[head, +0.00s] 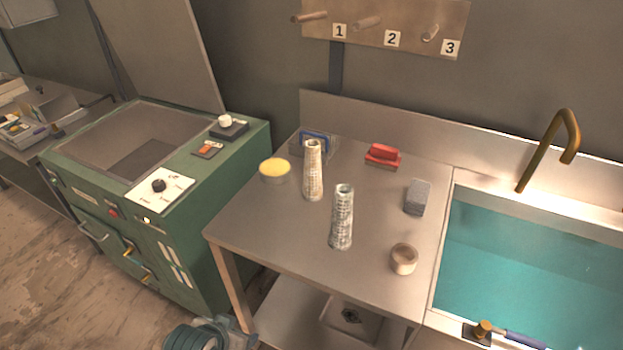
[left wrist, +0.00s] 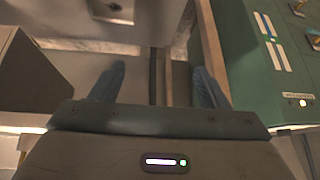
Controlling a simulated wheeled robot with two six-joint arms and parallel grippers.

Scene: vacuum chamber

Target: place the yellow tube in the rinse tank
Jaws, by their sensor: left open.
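Two tall ribbed tubes stand upright on the metal table (head: 285,225). The rear tube (head: 313,172) is pale yellow-beige and the front tube (head: 342,218) is greyer white, so the rear one looks the yellower. The rinse tank (head: 530,260) is the sunken basin of teal water right of the table; no tube shows in it. My left gripper (left wrist: 155,78) shows in the left wrist view, its two bluish fingers apart with nothing between them, near the table's lower frame and away from the tubes. My right gripper is in neither view.
A yellow-topped tin (head: 275,171), a blue-edged item (head: 315,141), a red-topped block (head: 383,155), a grey block (head: 418,197) and a small cup (head: 404,259) surround the tubes. A brass faucet (head: 553,145) overhangs the tank. A green machine (head: 150,190) stands left.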

